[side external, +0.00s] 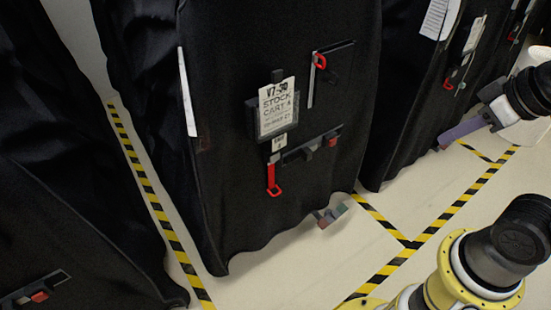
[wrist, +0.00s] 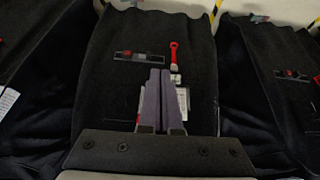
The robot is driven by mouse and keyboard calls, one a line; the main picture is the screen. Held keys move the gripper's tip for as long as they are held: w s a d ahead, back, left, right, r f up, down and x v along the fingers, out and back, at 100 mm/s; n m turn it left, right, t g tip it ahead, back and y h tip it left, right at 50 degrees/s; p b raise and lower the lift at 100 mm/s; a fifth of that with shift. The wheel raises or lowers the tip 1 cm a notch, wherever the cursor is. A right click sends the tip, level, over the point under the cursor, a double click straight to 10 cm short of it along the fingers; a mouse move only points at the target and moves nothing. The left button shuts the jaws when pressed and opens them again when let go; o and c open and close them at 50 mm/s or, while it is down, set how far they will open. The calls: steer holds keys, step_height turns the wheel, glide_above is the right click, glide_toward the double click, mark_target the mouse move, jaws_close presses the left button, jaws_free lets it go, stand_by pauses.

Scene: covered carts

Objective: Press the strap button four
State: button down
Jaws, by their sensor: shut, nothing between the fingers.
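In the wrist view the cart appears upside down, with the red button (wrist: 127,54) left of my fingertips. My gripper (side external: 445,138) has purple-grey fingers and is off to the right, apart from the middle cart in the side view. In the wrist view my gripper (wrist: 160,72) is shut and empty, its fingers overlapping part of the strap bar (wrist: 146,58) and label.
A red pull tab (side external: 273,178) hangs below the label, and a red loop (side external: 320,62) sits above right. Covered carts stand on both sides; the left one has its own red button (side external: 40,296). Yellow-black tape (side external: 154,200) marks the floor.

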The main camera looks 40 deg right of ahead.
steer(key=w+a+f+n+t, duration=0.15)
steer(key=w+f, duration=0.35)
steer(key=w, duration=0.6)
steer(key=w+a+f+n, duration=0.1)
steer(key=w+f+n, duration=0.1)
steer(key=w+f, duration=0.65)
steer(key=n+t+y, duration=0.2)
steer(key=n+y, duration=0.1)
steer(key=n, duration=0.1)
glide_toward(274, 157)
steer(key=s+a+f, duration=0.2)
steer(key=s+f, duration=0.4)
steer(key=shift+d+f, duration=0.15)
steer(key=shift+d, duration=0.05)
steer(key=shift+w, duration=0.1)
steer(key=w, duration=0.8)
steer(key=shift+w, duration=0.4)
steer(key=shift+w, duration=0.15)
steer(key=shift+w, duration=0.25)
